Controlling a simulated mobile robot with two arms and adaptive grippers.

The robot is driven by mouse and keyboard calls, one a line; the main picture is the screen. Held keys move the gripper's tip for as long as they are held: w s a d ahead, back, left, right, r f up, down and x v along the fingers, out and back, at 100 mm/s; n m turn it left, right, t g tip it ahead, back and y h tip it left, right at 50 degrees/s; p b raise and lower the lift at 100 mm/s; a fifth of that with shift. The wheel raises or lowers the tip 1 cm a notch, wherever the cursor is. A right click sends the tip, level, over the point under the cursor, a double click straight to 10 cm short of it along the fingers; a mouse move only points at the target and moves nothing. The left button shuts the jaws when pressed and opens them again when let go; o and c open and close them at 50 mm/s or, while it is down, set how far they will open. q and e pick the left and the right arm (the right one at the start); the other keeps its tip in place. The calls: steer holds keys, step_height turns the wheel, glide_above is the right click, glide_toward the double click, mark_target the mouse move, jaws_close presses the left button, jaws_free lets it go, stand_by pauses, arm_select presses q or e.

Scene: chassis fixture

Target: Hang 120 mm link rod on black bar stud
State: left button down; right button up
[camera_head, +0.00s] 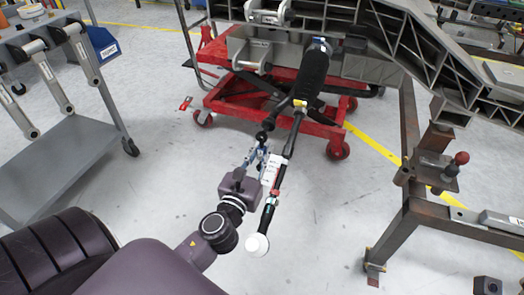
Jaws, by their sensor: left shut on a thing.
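My left gripper (257,159) is near the middle of the head view, shut on a small dark part with a rounded black end (262,136), which I take to be the link rod. Most of this part is hidden by the fingers. A long black bar (294,132) runs just to the right of the gripper. It slopes from a thick black sleeve (312,75) at the chassis down to a white round end (257,244). A white label (272,170) is on the bar. The held part appears very close to the bar; I cannot tell whether they touch. No stud is clearly distinguishable. My right gripper is not in view.
A red lift table (337,126) stands under the grey chassis frame (440,62). A rusty steel stand (409,150) with a red-knobbed clamp is at the right. A grey cart (62,160) with hanging arms is at the left. The floor between them is clear.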

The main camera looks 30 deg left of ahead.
arm_select(q)
steer(key=shift+w+r, duration=0.1)
steer(key=shift+w, duration=0.1)
stand_by(0.4)
steer(key=shift+p+x, duration=0.7)
steer(key=shift+x, duration=0.95)
steer(key=shift+w, duration=0.1)
steer(key=c, duration=1.8)
jaws_free()
steer(key=shift+o, duration=0.2)
steer(key=shift+b+v, duration=0.3)
steer(key=shift+v, duration=2.55)
steer(key=shift+s+d, duration=0.1)
steer(key=shift+s, duration=0.6)
